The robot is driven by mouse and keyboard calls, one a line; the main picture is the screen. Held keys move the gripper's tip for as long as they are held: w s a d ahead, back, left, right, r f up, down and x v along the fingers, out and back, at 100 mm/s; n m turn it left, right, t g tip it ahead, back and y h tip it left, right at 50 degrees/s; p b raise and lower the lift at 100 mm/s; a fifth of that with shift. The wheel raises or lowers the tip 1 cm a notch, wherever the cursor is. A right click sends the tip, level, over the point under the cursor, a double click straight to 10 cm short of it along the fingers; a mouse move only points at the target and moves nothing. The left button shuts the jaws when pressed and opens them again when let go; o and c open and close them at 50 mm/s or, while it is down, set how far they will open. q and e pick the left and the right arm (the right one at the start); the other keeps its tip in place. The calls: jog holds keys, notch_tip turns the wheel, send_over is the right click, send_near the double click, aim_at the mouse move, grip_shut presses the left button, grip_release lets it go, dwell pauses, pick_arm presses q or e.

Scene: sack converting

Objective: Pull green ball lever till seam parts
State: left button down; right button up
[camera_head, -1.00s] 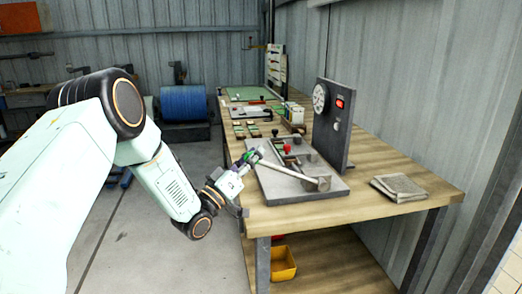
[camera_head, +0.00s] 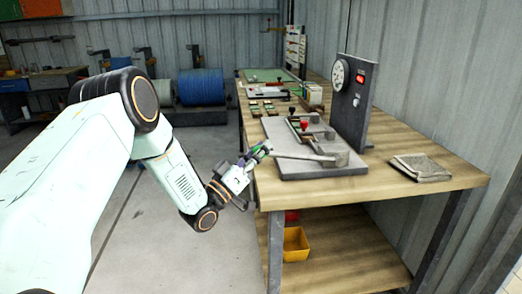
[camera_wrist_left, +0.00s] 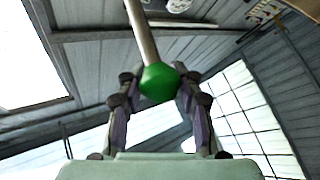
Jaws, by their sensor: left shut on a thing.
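The green ball (camera_wrist_left: 160,83) caps a pale metal lever. My left gripper (camera_wrist_left: 158,95) is shut on the ball, with a finger on each side in the left wrist view. In the head view the green ball (camera_head: 263,148) is small and partly covered by my left gripper (camera_head: 252,160). The lever (camera_head: 300,155) runs nearly level from a pivot block on a grey base plate (camera_head: 300,171) out past the plate's left edge. The seam cannot be made out. My right gripper is not in view.
A red-knobbed lever (camera_head: 304,125) stands on the same plate. Behind it rises a dark panel (camera_head: 355,110) with a dial and a lit red lamp. A folded sack (camera_head: 420,168) lies on the bench at right. A yellow bin (camera_head: 296,243) sits on the lower shelf.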

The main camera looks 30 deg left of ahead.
pick_arm(q)
jog(key=shift+s+d+f, duration=0.1)
jog(key=shift+s+f, duration=0.15)
jog(key=shift+f, duration=0.5)
jog(key=c, duration=1.3)
grip_release()
jog(key=o, duration=0.3)
jog(key=shift+s+a+r, duration=0.1)
jog(key=shift+a+r, duration=0.1)
jog(key=shift+o, duration=0.7)
jog(key=shift+w+d, duration=0.1)
jog(key=shift+w, duration=0.1)
jog(key=shift+r, duration=0.1)
jog(key=shift+s, duration=0.3)
jog(key=v, duration=1.1)
jog(key=shift+s, duration=0.25)
